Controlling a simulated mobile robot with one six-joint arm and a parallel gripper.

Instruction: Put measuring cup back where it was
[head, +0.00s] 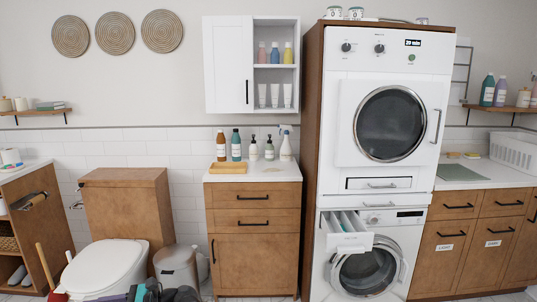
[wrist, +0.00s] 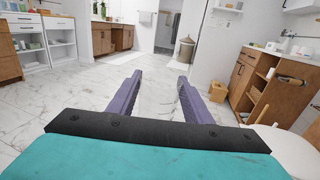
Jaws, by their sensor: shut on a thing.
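My gripper (wrist: 158,82) shows in the wrist view as two purple fingers held apart. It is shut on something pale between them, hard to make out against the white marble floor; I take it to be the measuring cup. In the head view, part of my arm's end shows at the bottom edge, and the cup cannot be made out there. The washing machine (head: 366,262) stands under the dryer (head: 390,110). Its detergent drawer (head: 348,240) is pulled open, with its compartments showing.
A wall cabinet (head: 228,66) hangs above. The toilet (head: 105,265) and a bin (head: 177,268) stand left. In the wrist view, marble floor (wrist: 60,95) is open.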

